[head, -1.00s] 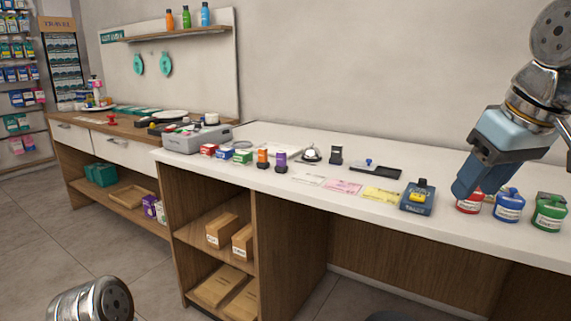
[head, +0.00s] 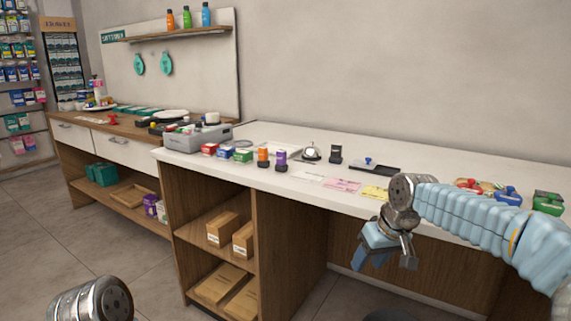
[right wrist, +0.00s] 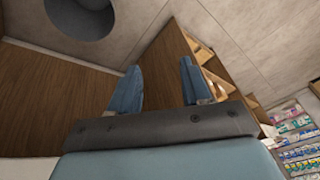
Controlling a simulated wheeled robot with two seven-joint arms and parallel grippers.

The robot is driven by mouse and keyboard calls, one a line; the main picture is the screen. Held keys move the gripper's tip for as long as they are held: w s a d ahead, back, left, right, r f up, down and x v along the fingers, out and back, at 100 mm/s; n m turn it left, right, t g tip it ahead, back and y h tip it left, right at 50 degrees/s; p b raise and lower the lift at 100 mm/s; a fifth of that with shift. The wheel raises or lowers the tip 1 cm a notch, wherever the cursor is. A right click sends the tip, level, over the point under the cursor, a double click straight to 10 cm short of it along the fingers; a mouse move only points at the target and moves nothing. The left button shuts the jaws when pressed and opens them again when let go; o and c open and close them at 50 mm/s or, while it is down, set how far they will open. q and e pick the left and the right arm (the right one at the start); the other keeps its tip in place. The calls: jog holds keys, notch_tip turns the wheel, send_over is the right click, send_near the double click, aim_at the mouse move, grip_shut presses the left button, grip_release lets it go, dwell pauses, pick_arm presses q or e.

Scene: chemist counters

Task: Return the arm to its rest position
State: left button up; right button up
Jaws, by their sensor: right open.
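My right gripper (head: 385,262) hangs in front of the white counter (head: 225,176), below its top edge, with the blue arm coming in from the right. In the right wrist view its two blue fingers (right wrist: 158,88) stand wide apart with nothing between them. Wood panels and the floor show beyond them. A metal part of my left arm shows at the bottom left of the head view. My left gripper is out of view.
On the counter stand a bell (head: 311,152), small boxes, a pink slip (head: 342,185) and a yellow slip (head: 374,192). Open shelves (head: 215,250) hold cardboard boxes. The floor at left is clear.

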jog(key=s+a+f+m+g+y, duration=0.1)
jog(key=s+a+f, duration=0.15)
jog(key=f, duration=1.05)
jog(key=s+a+f+y, duration=0.15)
jog(key=a+f, duration=0.25)
jog(key=f, duration=0.9)
jog(key=s+a+f+m, duration=0.1)
jog(key=s+f+m, duration=0.1)
jog(key=s+f, duration=0.6)
jog(key=s+f+m+g, duration=0.1)
jog(key=s+f, duration=0.7)
jog(key=s, duration=0.5)
jog(key=shift+s+a+f+m+h, duration=0.15)
jog(key=shift+s+a+m+h, duration=0.2)
jog(key=shift+m+h, duration=0.1)
jog(key=shift+w, duration=0.1)
